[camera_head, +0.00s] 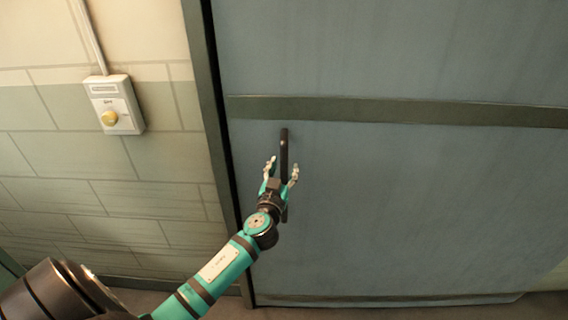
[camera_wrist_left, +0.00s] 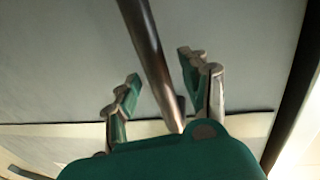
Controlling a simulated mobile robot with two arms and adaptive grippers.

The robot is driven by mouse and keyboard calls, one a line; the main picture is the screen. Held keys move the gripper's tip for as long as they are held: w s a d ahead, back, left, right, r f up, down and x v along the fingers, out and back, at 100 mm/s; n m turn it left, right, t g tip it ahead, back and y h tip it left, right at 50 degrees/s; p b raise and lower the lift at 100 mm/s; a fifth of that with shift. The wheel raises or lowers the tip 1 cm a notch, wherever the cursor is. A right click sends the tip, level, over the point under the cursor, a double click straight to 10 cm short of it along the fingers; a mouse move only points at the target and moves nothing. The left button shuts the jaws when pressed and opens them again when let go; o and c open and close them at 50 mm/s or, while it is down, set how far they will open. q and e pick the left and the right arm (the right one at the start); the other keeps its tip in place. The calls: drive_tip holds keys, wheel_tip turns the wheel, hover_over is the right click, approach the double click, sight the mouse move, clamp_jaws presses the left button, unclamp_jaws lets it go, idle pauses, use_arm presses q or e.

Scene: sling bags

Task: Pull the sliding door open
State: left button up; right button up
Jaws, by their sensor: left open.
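The sliding door (camera_head: 420,210) is a large blue-grey panel with a dark horizontal band, and it fills the right of the head view. Its handle (camera_head: 284,143) is a dark vertical bar near the door's left edge. My left gripper (camera_head: 281,168) is open, with one finger on each side of the handle. In the left wrist view the handle (camera_wrist_left: 148,45) runs between the two spread fingers (camera_wrist_left: 160,85), with a visible gap on both sides. The gripper's palm hides the handle's lower part. My right gripper is not in view.
A dark door frame (camera_head: 207,90) runs along the door's left edge. Left of it is a tiled wall (camera_head: 60,150) with a white box with a yellow knob (camera_head: 115,104). A strip of floor (camera_head: 390,309) shows below the door.

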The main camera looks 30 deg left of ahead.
use_arm(q)
drive_tip(key=shift+w+a, duration=0.15)
drive_tip(key=shift+w, duration=0.3)
drive_tip(key=shift+c, duration=0.2)
clamp_jaws()
drive_tip(key=shift+w+f, duration=0.15)
drive_tip(key=shift+f, duration=0.1)
